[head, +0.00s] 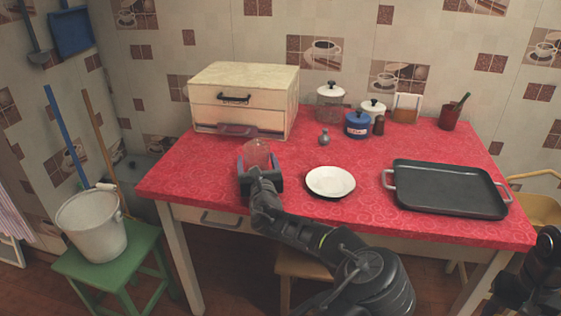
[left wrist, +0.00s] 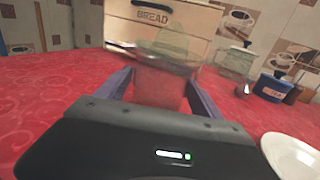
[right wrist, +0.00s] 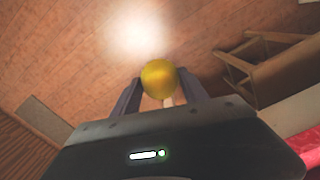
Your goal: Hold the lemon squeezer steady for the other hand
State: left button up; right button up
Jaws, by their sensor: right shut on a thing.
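The lemon squeezer (head: 257,153), a clear glass-like piece, stands near the front left of the red table. In the left wrist view it shows a wide rim and a pale cone (left wrist: 172,44). My left gripper (head: 261,182) is low at the squeezer, with one finger on each side of it. In the left wrist view its fingers (left wrist: 160,85) are spread around the squeezer's lower part; firm contact does not show. My right gripper (right wrist: 160,90) is shut on a yellow lemon (right wrist: 159,78), off the table at the right, above the floor.
A white plate (head: 330,181) lies right of the squeezer, then a black tray (head: 448,188). A bread box (head: 244,100) stands behind the squeezer. Canisters, including a blue one (head: 357,124), and a small grey item (head: 324,137) stand at the back. A stool (right wrist: 270,65) is near my right gripper.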

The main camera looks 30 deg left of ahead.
pick_arm(q)
jog(key=c, duration=1.4)
jog(key=o, duration=1.8)
jog(key=shift+c, duration=0.2)
jog(key=shift+d, duration=0.1)
jog(key=v, duration=1)
jog(key=shift+s+d, duration=0.25)
jog(key=shift+d, duration=0.05)
jog(key=shift+s+d, duration=0.3)
jog(key=shift+s, duration=0.2)
